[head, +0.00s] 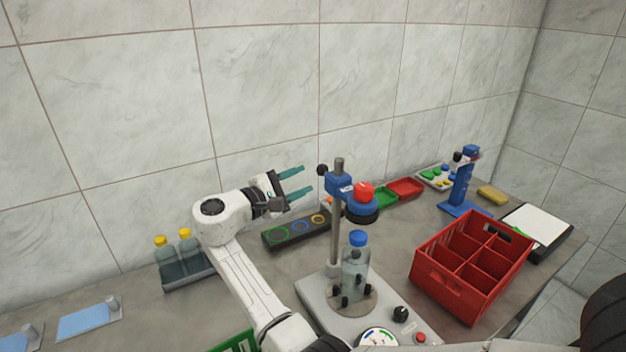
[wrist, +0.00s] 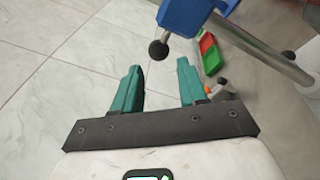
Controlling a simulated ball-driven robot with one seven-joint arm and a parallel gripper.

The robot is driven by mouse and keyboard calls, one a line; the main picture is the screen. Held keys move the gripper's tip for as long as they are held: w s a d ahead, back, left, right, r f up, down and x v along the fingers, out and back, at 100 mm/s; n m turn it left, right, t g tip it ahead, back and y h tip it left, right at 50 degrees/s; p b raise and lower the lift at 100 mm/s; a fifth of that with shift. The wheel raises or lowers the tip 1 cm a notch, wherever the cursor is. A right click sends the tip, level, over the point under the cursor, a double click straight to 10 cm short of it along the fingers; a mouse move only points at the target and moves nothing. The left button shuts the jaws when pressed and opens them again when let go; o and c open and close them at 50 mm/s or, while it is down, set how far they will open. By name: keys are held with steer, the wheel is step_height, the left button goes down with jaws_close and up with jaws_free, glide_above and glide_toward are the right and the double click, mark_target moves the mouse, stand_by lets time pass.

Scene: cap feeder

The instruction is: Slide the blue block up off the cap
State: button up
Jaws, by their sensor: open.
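The blue block (head: 340,184) sits high on an upright grey post (head: 336,240). A black ball knob (head: 323,170) sticks out on its left, and a red knob (head: 364,190) over a dark round head (head: 362,214) is on its right. Below the head stands a clear bottle (head: 354,272) with a blue cap (head: 358,238); a small gap shows between head and cap. My gripper (head: 306,180) is open and empty, left of the ball knob, with teal fingers pointing toward it. In the wrist view the ball knob (wrist: 158,50) and blue block (wrist: 196,12) are beyond the fingertips (wrist: 159,66).
A red divided crate (head: 470,265) stands right of the feeder base (head: 385,325). Behind are a dark tray with coloured rings (head: 295,232), green and red trays (head: 405,188), and a blue stand (head: 462,185). Yellow-capped bottles (head: 175,250) stand left of my arm.

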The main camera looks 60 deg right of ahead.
steer(key=shift+v, duration=1.45)
steer(key=shift+r, duration=0.1)
